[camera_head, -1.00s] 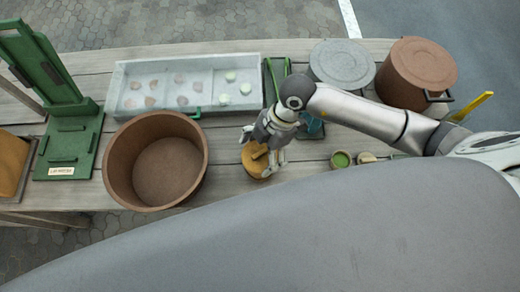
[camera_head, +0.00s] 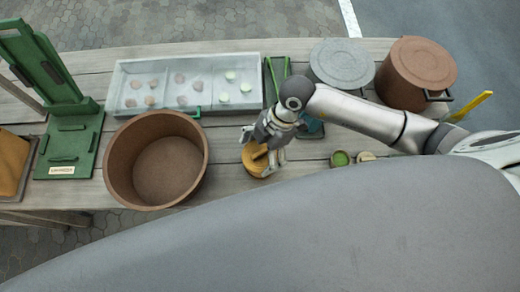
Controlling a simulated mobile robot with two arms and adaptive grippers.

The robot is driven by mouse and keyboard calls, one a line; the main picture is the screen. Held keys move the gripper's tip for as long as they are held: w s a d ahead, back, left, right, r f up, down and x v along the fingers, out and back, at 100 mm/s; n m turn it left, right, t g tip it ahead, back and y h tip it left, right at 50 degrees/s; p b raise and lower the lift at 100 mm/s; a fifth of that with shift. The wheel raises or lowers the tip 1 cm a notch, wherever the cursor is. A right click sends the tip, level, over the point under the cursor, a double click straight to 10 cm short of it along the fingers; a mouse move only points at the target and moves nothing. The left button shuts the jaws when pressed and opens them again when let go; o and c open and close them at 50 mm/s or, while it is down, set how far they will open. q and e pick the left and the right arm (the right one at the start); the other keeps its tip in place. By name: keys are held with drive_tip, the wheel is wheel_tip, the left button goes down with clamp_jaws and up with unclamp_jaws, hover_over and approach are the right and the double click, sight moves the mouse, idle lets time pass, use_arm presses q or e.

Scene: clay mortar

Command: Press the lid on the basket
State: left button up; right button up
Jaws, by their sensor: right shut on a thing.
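A small round tan basket (camera_head: 251,167) stands on the wooden table, right of the big brown tub. Its lid (camera_head: 250,149), with a bar-like handle, appears to lie on top; my gripper partly covers it, and I cannot tell whether the lid sits flush. My right gripper (camera_head: 262,152) reaches down over the basket and is shut on the lid's handle. My left gripper is not in view.
A large open brown tub (camera_head: 117,165) stands close on the left. Behind is a pale tray (camera_head: 210,98) with several small pieces. A grey lidded bin (camera_head: 342,62) and a brown lidded bin (camera_head: 415,70) stand back right. Small green pots (camera_head: 340,159) sit right.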

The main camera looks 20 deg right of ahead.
drive_tip(key=o, duration=0.6)
drive_tip(key=shift+r+p, duration=2.9)
drive_tip(key=shift+r, duration=0.15)
clamp_jaws()
